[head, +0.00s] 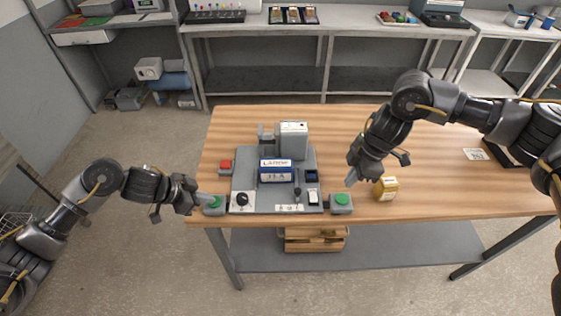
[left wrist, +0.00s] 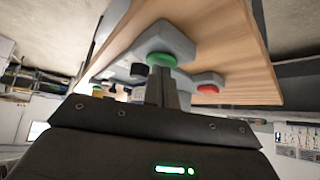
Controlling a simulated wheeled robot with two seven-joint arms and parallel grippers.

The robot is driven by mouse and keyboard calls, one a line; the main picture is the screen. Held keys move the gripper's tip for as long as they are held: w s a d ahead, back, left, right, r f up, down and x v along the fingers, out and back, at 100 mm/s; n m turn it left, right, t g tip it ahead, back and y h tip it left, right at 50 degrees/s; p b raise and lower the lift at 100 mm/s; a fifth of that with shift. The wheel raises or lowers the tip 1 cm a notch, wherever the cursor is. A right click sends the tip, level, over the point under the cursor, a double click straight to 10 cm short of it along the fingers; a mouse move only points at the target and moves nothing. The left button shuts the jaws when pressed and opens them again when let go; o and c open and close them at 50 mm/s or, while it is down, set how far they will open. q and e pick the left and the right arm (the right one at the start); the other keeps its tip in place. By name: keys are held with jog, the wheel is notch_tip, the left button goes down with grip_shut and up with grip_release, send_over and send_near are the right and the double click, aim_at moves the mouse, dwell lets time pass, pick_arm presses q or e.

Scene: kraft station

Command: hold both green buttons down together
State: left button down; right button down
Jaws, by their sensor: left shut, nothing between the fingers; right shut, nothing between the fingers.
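The left green button (head: 212,203) sits on a small grey box at the table's front left. My left gripper (head: 207,199) is shut and its fingertips are at this button. In the left wrist view the shut fingers (left wrist: 162,88) reach the green button (left wrist: 161,59); I cannot tell whether it is pressed. The right green button (head: 341,199) sits on a grey box at the right front corner of the grey station (head: 265,199). My right gripper (head: 350,182) is shut and empty, above and slightly right of that button, apart from it.
A red button (head: 226,166) is on a box behind the left green one and shows in the left wrist view (left wrist: 208,89). A yellow block (head: 385,188) stands close to my right gripper. The station carries a blue-and-white box (head: 276,171). The wooden table (head: 440,195) is mostly clear at right.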

dwell(0.3)
pick_arm(q)
notch_tip(320, 180, up, 7)
dwell(0.7)
dwell(1.4)
